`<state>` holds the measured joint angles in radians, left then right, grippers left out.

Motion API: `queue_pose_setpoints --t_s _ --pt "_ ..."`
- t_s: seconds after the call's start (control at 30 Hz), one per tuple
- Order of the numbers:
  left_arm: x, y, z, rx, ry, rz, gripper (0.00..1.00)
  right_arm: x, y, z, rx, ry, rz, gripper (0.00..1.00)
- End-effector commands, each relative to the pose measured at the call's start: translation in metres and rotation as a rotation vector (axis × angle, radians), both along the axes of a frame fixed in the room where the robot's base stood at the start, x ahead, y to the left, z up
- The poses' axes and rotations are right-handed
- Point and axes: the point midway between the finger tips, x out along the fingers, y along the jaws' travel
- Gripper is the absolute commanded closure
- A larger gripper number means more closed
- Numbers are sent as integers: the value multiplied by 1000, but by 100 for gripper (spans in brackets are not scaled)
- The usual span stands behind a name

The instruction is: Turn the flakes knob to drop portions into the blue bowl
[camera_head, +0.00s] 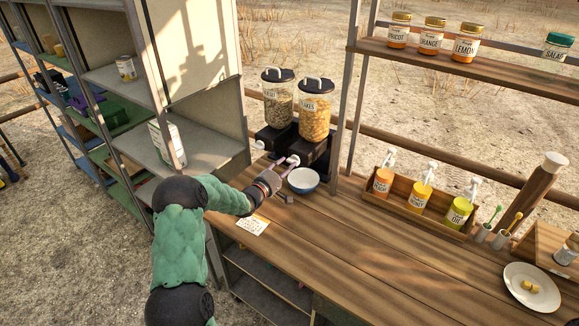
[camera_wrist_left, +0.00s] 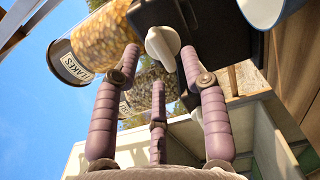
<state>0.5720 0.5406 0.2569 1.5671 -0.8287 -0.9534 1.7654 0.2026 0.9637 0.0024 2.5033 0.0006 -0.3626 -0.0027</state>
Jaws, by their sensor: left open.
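The flakes dispenser (camera_head: 314,112) is a clear jar of orange flakes with a dark lid on a black base. In the left wrist view the flakes jar (camera_wrist_left: 98,42) shows tilted, with its white knob (camera_wrist_left: 162,45) below it. My left gripper (camera_head: 286,167) is in front of the dispenser base, left of the blue bowl. In the left wrist view my left gripper (camera_wrist_left: 158,65) is open, its fingers spread around the knob; I cannot tell if they touch it. The blue bowl (camera_head: 304,186) stands on the counter below the dispenser; its inside looks pale. My right gripper is not in view.
A second dispenser (camera_head: 278,100) stands left of the flakes. A paper card (camera_head: 253,226) lies on the counter (camera_head: 345,262). A wooden caddy (camera_head: 408,214) with bottles and a white plate (camera_head: 531,288) are to the right. The counter's middle is clear.

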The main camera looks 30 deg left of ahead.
Motion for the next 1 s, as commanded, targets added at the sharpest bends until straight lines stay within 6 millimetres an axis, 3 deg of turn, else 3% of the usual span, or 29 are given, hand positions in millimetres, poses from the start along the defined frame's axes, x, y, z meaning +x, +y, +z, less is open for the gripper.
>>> queue_pose_setpoints --t_s 0.2,0.57,0.7,0.73,1.0 --pt "21 -2 0 1 -1 -1 56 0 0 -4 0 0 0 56" --pt "25 -2 0 0 0 0 56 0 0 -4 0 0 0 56" --pt "24 -2 0 0 0 -1 96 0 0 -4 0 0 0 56" --pt "24 -2 0 0 0 0 100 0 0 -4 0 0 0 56" --pt "24 -2 0 9 -1 -1 100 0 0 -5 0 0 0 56"
